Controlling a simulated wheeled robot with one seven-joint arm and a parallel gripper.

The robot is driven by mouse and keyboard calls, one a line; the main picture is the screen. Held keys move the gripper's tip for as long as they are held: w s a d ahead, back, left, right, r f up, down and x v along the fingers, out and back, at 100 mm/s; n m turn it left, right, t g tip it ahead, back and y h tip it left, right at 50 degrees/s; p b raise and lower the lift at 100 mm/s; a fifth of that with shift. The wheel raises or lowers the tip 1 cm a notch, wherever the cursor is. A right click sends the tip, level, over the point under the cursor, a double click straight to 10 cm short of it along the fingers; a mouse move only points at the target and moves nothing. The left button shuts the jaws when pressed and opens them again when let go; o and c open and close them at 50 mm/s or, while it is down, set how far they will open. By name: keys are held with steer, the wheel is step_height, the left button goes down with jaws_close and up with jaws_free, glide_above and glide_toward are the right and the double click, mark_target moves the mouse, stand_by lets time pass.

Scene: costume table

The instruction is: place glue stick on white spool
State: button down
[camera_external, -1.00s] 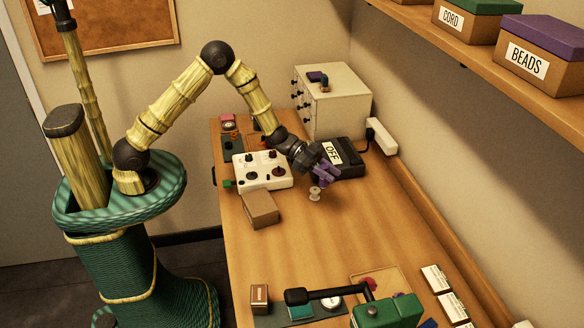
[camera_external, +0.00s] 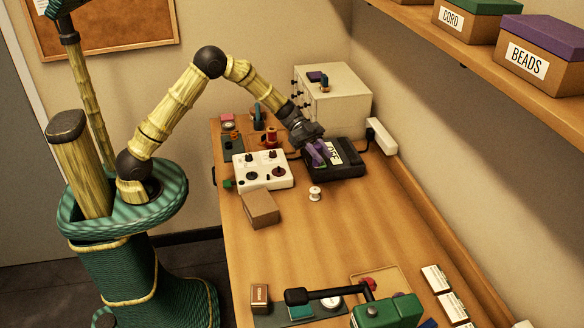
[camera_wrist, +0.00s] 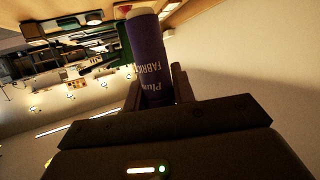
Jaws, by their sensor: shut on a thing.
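The white spool (camera_external: 315,194) stands upright on the wooden table in the external view, with nothing on top of it. In the wrist view the glue stick (camera_wrist: 147,58), with a pale end and white lettering, sits between the fingers of my gripper (camera_wrist: 158,88). The spool cannot be made out in the wrist view.
The black box (camera_external: 348,172) lies behind the spool. A white control box with knobs (camera_external: 272,181) and a brown cardboard box (camera_external: 261,208) stand to its left. A drawer cabinet (camera_external: 345,105) is farther back. The table in front of the spool is clear.

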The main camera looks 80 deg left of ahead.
mark_target(317, 165)
steer(key=shift+f, duration=3.15)
steer(key=shift+p, duration=0.3)
steer(key=shift+f, duration=1.85)
steer(key=shift+f, duration=0.1)
steer(key=c, duration=1.2)
jaws_free()
steer(key=shift+o, duration=0.2)
